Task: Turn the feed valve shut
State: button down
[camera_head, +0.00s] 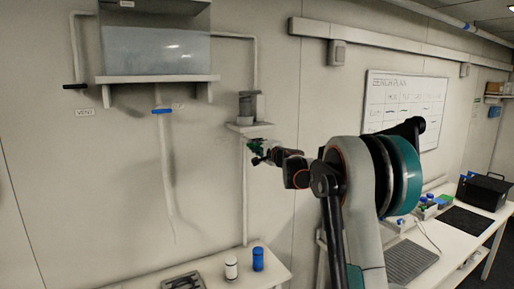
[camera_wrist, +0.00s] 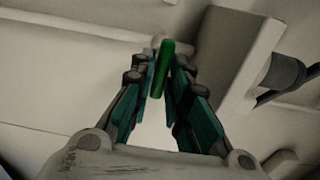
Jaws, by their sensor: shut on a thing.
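A green valve lever (camera_wrist: 164,66) stands between the fingers of my gripper (camera_wrist: 160,85) in the wrist view, and the fingers are closed on it. I take it for the feed valve's handle; no label for it is readable. In the head view my gripper (camera_head: 259,153) is at the wall, at the white pipe just below a small shelf (camera_head: 250,127) with a grey device (camera_head: 248,105). The valve body is mostly hidden by the fingers. The lever's exact angle to the pipe cannot be told.
A clear tank (camera_head: 157,45) of liquid stands on a wall shelf, upper left. A black vent handle (camera_head: 75,86) and a blue handle (camera_head: 163,111) are nearby. A bench (camera_head: 440,240) stands right.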

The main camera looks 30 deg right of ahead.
dwell(0.4)
jog(key=c, duration=1.6)
grip_release()
jog(key=shift+d, duration=0.1)
jog(key=shift+c, duration=0.2)
jog(key=s, duration=1.2)
jog(key=shift+d, duration=0.15)
jog(key=shift+f, duration=0.1)
